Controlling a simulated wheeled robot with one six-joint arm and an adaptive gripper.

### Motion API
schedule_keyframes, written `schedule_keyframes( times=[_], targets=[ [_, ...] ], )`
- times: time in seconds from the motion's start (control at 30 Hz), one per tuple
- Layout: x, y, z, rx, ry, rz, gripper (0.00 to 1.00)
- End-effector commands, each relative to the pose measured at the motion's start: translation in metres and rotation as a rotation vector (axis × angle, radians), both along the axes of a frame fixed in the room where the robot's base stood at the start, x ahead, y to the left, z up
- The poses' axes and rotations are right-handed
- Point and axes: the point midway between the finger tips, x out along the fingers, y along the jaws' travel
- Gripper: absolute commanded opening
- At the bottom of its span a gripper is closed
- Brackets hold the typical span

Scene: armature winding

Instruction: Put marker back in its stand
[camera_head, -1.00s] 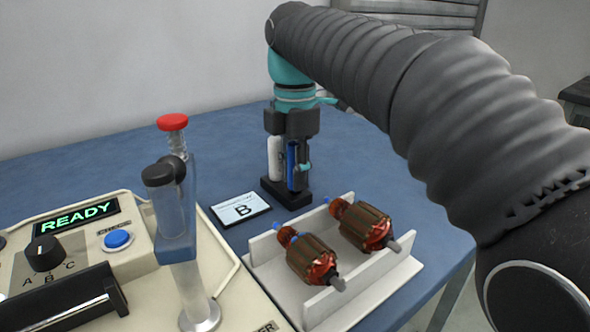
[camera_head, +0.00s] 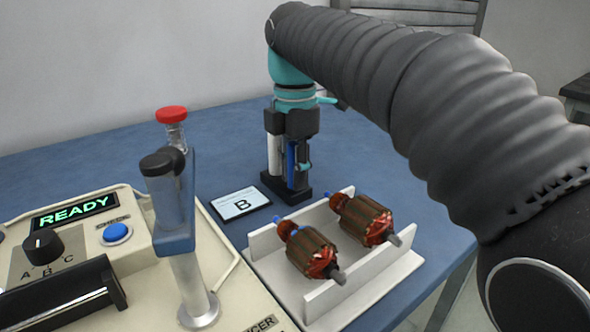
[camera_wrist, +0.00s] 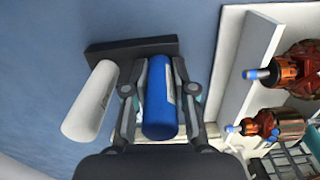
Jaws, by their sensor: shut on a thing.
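The blue marker (camera_head: 292,160) stands upright at the dark stand (camera_head: 272,190) on the blue table. In the wrist view the marker (camera_wrist: 158,105) lies between the two fingers of my gripper (camera_wrist: 160,85), which is shut on it. Its lower end meets the black base of the stand (camera_wrist: 110,48); the fingers partly hide this contact, so I cannot tell how deep it sits. A white marker (camera_wrist: 90,103) stands in the same stand beside my gripper and also shows in the head view (camera_head: 274,153).
A white tray (camera_head: 365,290) with two copper-wound armatures (camera_head: 313,256) is close by, in front and to the right. A card marked B (camera_head: 240,203) lies left of the stand. The winding machine (camera_head: 140,260) with its upright post fills the front left. Table behind the stand is clear.

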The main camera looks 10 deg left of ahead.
Motion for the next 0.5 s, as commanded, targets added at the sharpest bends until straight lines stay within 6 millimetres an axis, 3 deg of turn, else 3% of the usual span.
schedule_keyframes(
  times=[0.03,0.07,0.17,0.5],
  targets=[
    [0.0000,0.0000,0.0001,0.000,0.000,0.000,0.00],
    [0.0000,0.0000,0.0001,0.000,0.000,0.000,0.30],
    [0.0000,0.0000,0.0001,0.000,0.000,0.000,0.55],
    [0.0002,0.0001,0.0019,0.000,0.000,0.000,0.55]
  ],
)
